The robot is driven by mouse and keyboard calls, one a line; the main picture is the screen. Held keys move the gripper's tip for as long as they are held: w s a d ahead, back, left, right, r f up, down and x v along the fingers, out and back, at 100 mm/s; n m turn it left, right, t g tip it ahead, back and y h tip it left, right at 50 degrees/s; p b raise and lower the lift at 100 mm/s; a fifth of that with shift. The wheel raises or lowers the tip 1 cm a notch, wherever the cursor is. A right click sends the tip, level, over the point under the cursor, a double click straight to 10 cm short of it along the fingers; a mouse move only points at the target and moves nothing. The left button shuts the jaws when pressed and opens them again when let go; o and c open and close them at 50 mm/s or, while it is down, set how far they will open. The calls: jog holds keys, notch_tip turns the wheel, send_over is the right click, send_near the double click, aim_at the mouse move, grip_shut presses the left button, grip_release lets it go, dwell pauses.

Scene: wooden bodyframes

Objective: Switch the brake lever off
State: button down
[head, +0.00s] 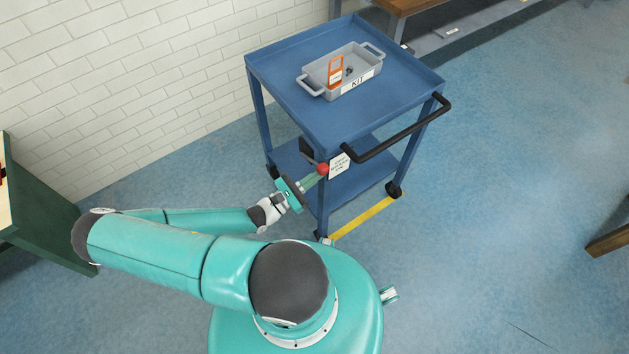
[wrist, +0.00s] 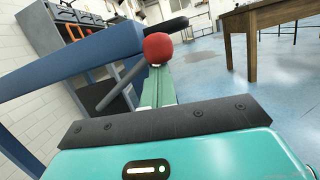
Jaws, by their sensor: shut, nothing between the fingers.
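The brake lever is a dark rod with a red ball knob (head: 323,169) at the near corner of the blue cart (head: 290,85). In the wrist view the red knob (wrist: 158,48) is just past my fingertips, and the rod slants down to the left from it. My gripper (head: 312,178) is shut and empty, with its green fingers pointing at the knob. The fingers (wrist: 157,82) reach up to the knob's lower side; I cannot tell whether they touch it. The lever's lower end is partly hidden.
A grey tray (head: 365,83) with an orange item stands on the cart top. A black push handle (head: 400,136) sticks out at the cart's right side. A white label (head: 340,166) hangs by the knob. A yellow floor strip (head: 366,217) lies below. A green-sided table (head: 45,232) stands left.

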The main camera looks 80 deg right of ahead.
jog(key=shift+w+r, duration=0.1)
jog(key=shift+r, duration=0.4)
jog(key=shift+d+r, duration=0.1)
jog(key=v, duration=1.4)
dwell(0.4)
